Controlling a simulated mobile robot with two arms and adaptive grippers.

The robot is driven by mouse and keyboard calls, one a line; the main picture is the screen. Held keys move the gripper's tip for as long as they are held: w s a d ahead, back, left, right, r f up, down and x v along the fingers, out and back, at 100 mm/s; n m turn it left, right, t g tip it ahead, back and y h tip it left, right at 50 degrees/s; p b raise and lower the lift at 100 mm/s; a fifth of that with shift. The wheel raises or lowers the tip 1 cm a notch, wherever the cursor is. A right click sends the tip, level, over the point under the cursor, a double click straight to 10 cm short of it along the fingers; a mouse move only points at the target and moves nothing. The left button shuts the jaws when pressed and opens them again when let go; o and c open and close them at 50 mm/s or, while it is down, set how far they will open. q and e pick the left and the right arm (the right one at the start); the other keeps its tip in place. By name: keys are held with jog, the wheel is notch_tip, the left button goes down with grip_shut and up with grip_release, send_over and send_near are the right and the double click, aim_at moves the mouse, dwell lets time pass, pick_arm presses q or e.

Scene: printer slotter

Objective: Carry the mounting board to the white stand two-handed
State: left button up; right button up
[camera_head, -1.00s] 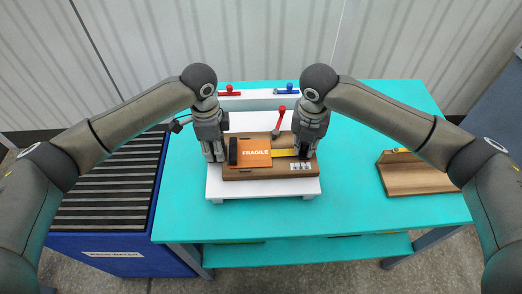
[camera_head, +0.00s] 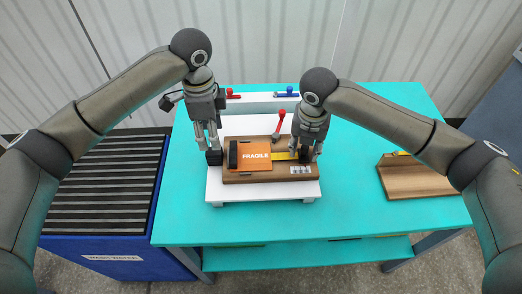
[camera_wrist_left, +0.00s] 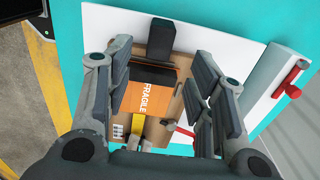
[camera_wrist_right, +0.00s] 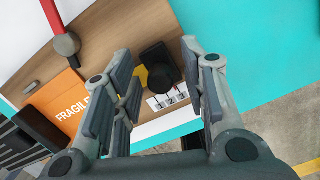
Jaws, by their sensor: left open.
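The wooden mounting board (camera_head: 262,175) lies flat on the white stand (camera_head: 258,192). It carries an orange "FRAGILE" piece (camera_head: 255,156), a yellow strip (camera_head: 285,156) and a red-knobbed lever (camera_head: 280,122). A black handle (camera_head: 214,157) is at its left end; it also shows in the left wrist view (camera_wrist_left: 160,38). My left gripper (camera_head: 207,142) is open and empty, just above that handle. My right gripper (camera_head: 304,150) is at the board's right end. In the right wrist view its fingers (camera_wrist_right: 160,95) are spread apart around the black right handle (camera_wrist_right: 158,68).
A white rail with a red clamp (camera_head: 230,92) and a blue clamp (camera_head: 288,92) stands behind the board. A wooden piece (camera_head: 415,178) lies on the turquoise table (camera_head: 360,210) at right. A blue slatted bin (camera_head: 100,200) is at left. Table between stand and wooden piece is clear.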

jog(key=shift+r, duration=0.15)
pick_arm(q)
notch_tip(320, 180, up, 4)
jog(key=shift+f, duration=0.1)
pick_arm(e)
notch_tip(320, 180, up, 12)
jog(key=s, duration=0.1)
jog(key=shift+s+a, duration=0.2)
jog(key=shift+f, duration=0.25)
